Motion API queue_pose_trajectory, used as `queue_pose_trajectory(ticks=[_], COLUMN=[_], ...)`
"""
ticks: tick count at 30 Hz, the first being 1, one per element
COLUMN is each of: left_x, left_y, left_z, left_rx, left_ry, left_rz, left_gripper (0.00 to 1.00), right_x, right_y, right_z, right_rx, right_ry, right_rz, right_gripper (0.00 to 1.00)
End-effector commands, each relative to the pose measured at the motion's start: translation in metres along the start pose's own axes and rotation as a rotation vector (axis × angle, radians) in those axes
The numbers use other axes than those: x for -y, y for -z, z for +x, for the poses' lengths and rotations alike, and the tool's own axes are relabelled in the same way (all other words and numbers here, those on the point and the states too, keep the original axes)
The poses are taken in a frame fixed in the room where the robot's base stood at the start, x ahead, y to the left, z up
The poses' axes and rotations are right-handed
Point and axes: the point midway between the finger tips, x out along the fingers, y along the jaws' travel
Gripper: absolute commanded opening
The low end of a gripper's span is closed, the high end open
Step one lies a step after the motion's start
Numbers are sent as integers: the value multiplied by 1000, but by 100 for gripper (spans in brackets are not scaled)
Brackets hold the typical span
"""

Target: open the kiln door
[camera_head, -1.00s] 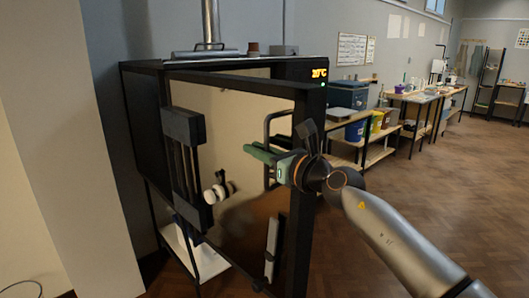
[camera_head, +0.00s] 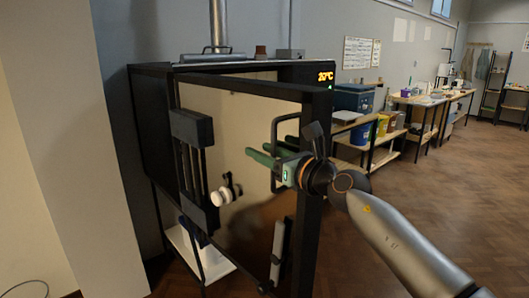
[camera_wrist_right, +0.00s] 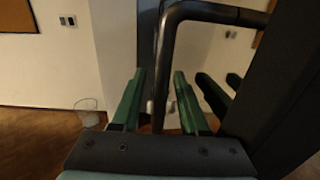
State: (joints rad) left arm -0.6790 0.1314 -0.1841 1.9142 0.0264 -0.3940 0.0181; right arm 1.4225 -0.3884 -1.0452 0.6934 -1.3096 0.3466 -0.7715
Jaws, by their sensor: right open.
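The kiln (camera_head: 152,115) is a black-framed box on legs. Its door (camera_head: 245,125) has a tan, shiny panel in a dark frame. The door's top edge slants down to the right, away from the kiln's top; I cannot tell for sure whether it stands ajar. The dark bar handle (camera_head: 275,132) is near the door's right side. My right gripper (camera_head: 262,157), with green fingers, is open at the handle. In the right wrist view the handle's upright bar (camera_wrist_right: 160,60) runs down between the spread fingers (camera_wrist_right: 157,90), seemingly without being clamped. My left gripper is out of view.
A pale wall (camera_head: 55,130) stands close on the left. Workbenches (camera_head: 385,145) with tubs and a blue box (camera_head: 352,98) stand behind the kiln on the right. Open wooden floor (camera_head: 440,205) lies to the right. The wrist view shows a wire bin (camera_wrist_right: 87,108).

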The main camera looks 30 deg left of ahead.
Motion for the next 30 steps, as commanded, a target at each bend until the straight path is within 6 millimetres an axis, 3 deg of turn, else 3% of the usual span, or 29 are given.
queue_pose_trajectory(ticks=[13,30], left_x=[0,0], left_y=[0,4], left_z=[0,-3], left_rx=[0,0], left_ry=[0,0], left_rz=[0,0], left_gripper=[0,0], right_x=[3,2], right_y=[-2,-1], right_z=[-8,-65], right_rx=[1,-1], right_ry=[4,4], right_rz=[-6,-11], right_gripper=[45,45])
